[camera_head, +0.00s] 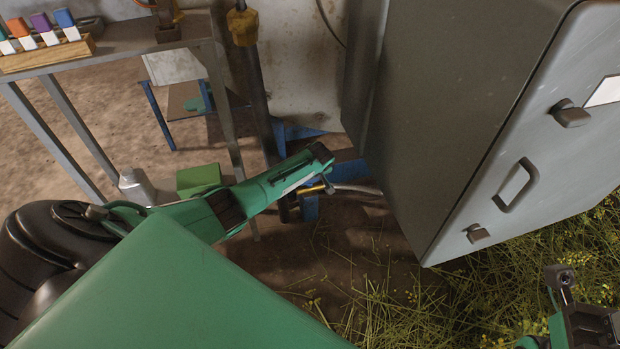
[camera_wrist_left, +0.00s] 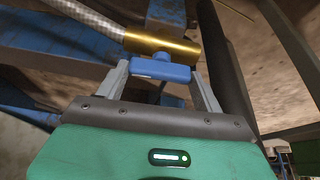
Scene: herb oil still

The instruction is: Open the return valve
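The return valve shows in the left wrist view as a brass body (camera_wrist_left: 165,44) with a blue handle (camera_wrist_left: 160,70) below it. My left gripper (camera_wrist_left: 160,76) reaches it with one grey finger at each end of the blue handle; the fingers appear to touch it. The handle lies roughly in line with the brass body. In the head view, my left gripper (camera_head: 328,183) is low beside the grey cabinet, at the brass valve (camera_head: 312,188), and hides part of it. My right gripper (camera_head: 566,283) is only partly in view at the lower right; its finger state is unclear.
A braided hose (camera_wrist_left: 95,18) runs left from the valve. Blue frame parts (camera_head: 345,172) stand behind it. The large grey cabinet (camera_head: 455,110) blocks the right side. A metal table (camera_head: 130,42) with a wooden rack (camera_head: 48,55) is at the upper left. Grass covers the ground below.

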